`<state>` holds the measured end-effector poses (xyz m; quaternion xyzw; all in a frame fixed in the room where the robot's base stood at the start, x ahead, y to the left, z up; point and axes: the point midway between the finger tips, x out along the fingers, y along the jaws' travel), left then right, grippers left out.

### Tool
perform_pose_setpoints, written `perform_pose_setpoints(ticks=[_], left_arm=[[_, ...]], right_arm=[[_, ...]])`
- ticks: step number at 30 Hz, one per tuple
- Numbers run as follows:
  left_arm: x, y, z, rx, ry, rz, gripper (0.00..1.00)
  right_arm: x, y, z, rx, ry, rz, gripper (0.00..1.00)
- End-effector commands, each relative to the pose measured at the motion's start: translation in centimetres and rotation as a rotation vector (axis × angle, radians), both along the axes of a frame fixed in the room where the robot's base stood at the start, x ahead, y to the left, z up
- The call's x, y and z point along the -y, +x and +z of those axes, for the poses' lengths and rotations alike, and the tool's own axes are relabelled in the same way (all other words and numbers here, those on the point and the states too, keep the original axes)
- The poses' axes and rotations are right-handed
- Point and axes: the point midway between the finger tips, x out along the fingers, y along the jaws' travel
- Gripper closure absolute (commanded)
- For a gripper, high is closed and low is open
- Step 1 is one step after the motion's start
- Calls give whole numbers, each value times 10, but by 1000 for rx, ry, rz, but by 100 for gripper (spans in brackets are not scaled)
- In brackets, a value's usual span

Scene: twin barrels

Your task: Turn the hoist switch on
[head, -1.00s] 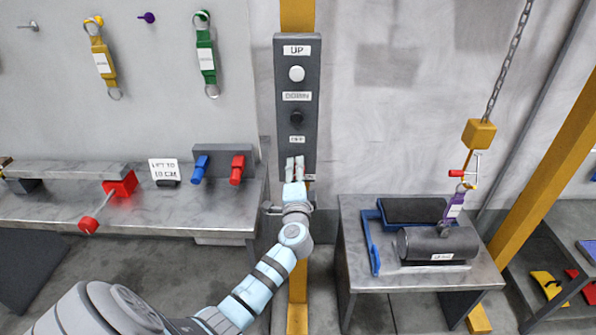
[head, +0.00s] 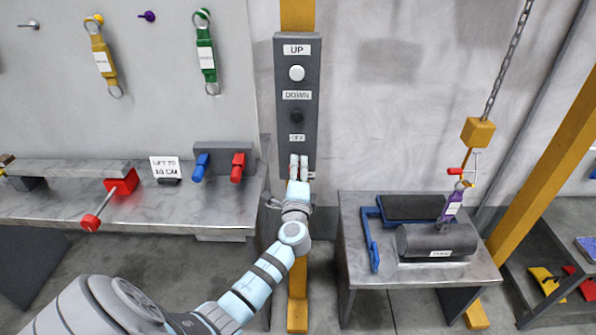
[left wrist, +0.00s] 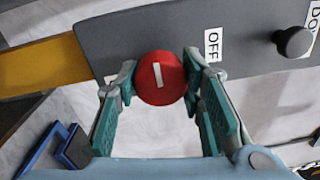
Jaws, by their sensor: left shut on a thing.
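The hoist switch is a round red knob with a white bar mark. It shows in the left wrist view (left wrist: 161,78), near the lower end of the dark grey control panel (head: 297,70). My left gripper (head: 299,168) is at the bottom of the panel, and its fingers hide the knob in the head view. In the left wrist view the two fingers (left wrist: 160,88) are shut on the knob, one on each side. An OFF label (left wrist: 212,44) sits beside the knob. The ON label, if there is one, is hidden. My right gripper is not in view.
Above the knob are a black DOWN button (head: 296,117) and a white UP button (head: 296,73). A workbench (head: 215,205) stands to the left. A table (head: 400,282) with a dark cylinder (head: 425,240) under a hoist chain (head: 507,60) stands to the right.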

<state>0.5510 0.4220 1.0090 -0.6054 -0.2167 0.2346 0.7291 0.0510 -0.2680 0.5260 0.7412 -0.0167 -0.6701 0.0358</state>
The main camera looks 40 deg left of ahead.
Motion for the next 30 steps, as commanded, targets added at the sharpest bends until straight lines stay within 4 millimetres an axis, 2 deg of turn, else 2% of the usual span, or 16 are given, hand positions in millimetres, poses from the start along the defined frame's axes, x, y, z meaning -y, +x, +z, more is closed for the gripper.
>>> perform_pose_setpoints(ticks=[3, 4, 7, 16, 19, 30], left_arm=[[0, 1, 3, 5, 4, -1, 92], [0, 1, 3, 5, 4, -1, 61], [0, 1, 2, 4, 3, -1, 45], [0, -1, 1, 2, 0, 1, 44], [5, -6, 0, 2, -1, -1, 44], [61, -79, -3, 1, -3, 0, 44]], right_arm=[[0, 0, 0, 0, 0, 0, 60], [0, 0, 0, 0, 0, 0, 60], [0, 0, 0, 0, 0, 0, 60], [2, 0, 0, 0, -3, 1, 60], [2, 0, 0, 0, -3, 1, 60], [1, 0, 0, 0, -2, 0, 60]])
